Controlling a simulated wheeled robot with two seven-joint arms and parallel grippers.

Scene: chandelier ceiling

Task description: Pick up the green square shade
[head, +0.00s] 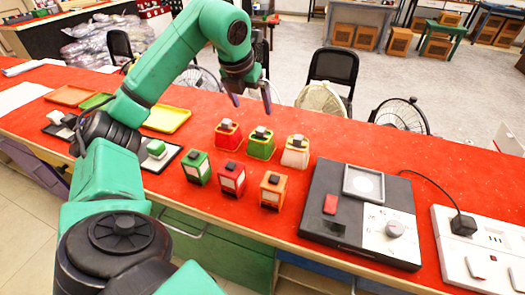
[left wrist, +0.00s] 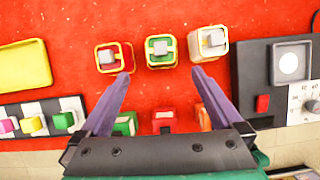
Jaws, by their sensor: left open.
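Two green shades stand upright on the red table. The back-row green shade (head: 261,147) is tapered with yellow edges and a dark top knob; it shows as a yellow-rimmed square in the left wrist view (left wrist: 161,60). The front-row green shade (head: 197,172) is boxy with white side panels; in the left wrist view it (left wrist: 125,124) is partly hidden by my gripper. I cannot tell for sure which is the square one. My left gripper (head: 252,99) is open and empty above the table; in the left wrist view its fingertips (left wrist: 161,74) point toward the back-row green shade.
Red (head: 228,134) and cream (head: 295,155) shades flank the back-row green one. Red (head: 231,182) and orange (head: 273,192) ones stand in front. A black device (head: 322,205) and white panel (head: 450,260) are right; a yellow tray (head: 170,119) is left.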

